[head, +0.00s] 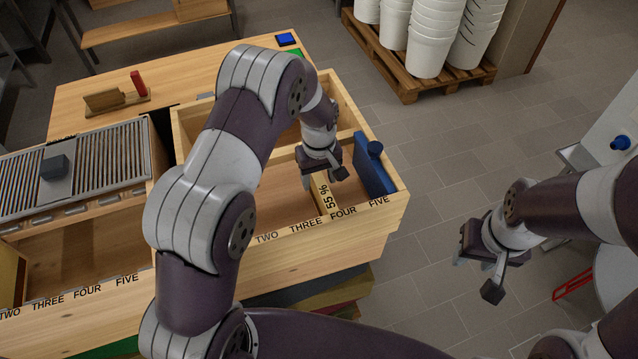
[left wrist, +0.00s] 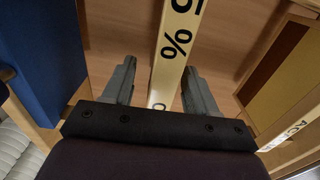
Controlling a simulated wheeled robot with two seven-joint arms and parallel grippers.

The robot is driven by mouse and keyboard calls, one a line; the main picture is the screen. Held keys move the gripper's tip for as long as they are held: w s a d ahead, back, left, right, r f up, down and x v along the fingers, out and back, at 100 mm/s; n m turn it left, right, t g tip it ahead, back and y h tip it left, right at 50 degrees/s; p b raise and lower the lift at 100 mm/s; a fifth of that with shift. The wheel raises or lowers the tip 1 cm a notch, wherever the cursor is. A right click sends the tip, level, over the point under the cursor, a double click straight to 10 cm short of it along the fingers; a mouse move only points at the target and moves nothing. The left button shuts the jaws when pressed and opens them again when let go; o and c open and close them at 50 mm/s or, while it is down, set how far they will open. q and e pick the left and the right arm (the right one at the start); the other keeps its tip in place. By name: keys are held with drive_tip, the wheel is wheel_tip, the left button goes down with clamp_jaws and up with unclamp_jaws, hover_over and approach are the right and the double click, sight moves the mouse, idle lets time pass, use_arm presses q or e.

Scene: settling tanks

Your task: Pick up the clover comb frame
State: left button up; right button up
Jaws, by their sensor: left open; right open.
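A cream bar marked "55 %" (head: 324,195), the top of a frame, stands in the wooden box around slots THREE and FOUR. It also shows in the left wrist view (left wrist: 172,62). No name is readable on it, so I cannot tell whether it is the clover comb frame. My left gripper (head: 322,178) is open just above this bar. In the left wrist view, its fingers (left wrist: 160,92) are on either side of the bar, not shut on it. My right gripper (head: 476,270) is open and empty, out over the floor at the right.
A blue panel with a knob (head: 374,165) stands by slot FIVE, close to my left gripper. A brown panel in a wooden border (left wrist: 272,72) is on the other side. A slatted rack (head: 105,165) and a pallet of white buckets (head: 410,85) stand further off.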

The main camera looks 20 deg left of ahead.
use_arm(q)
drive_tip(key=shift+s+a+f, duration=0.1)
drive_tip(key=shift+a+f, duration=0.1)
drive_tip(key=shift+f, duration=0.35)
drive_tip(key=shift+a+f, duration=0.15)
drive_tip(key=shift+f, duration=0.4)
drive_tip(key=shift+w+f, duration=0.2)
drive_tip(key=shift+f, duration=0.05)
drive_tip(key=shift+s+d+r, duration=0.1)
drive_tip(key=shift+d, duration=0.1)
clamp_jaws()
drive_tip(key=shift+a, duration=0.1)
drive_tip(key=shift+r, duration=0.1)
